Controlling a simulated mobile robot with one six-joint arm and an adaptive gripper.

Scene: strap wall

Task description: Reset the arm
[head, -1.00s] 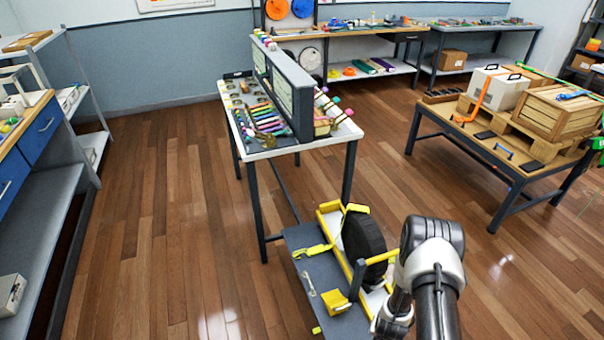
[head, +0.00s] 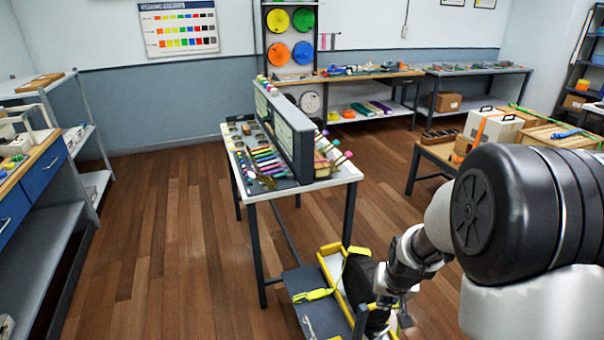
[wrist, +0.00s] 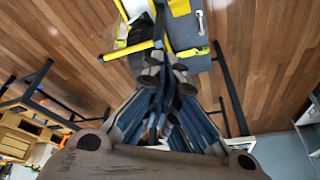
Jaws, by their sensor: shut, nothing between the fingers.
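My gripper (wrist: 165,75) is shut and empty in the wrist view, its two fingers together in the middle of the picture. In the head view my arm comes in from the right and bends down to the left. Its lower end hangs in front of the black wheel (head: 359,278) on the yellow-railed floor stand (head: 300,283). The arm hides part of the wheel and stand. In the wrist view the stand's yellow bars (wrist: 188,52) show beyond the fingertips; I cannot tell how far apart they are.
A white-topped table (head: 347,172) with an upright grey panel (head: 285,125) and several coloured rolls stands behind the stand. A low table with crates (head: 495,127) is at the right, partly behind my arm. Shelves (head: 50,235) stand at the left. Wooden floor (head: 160,230) between is clear.

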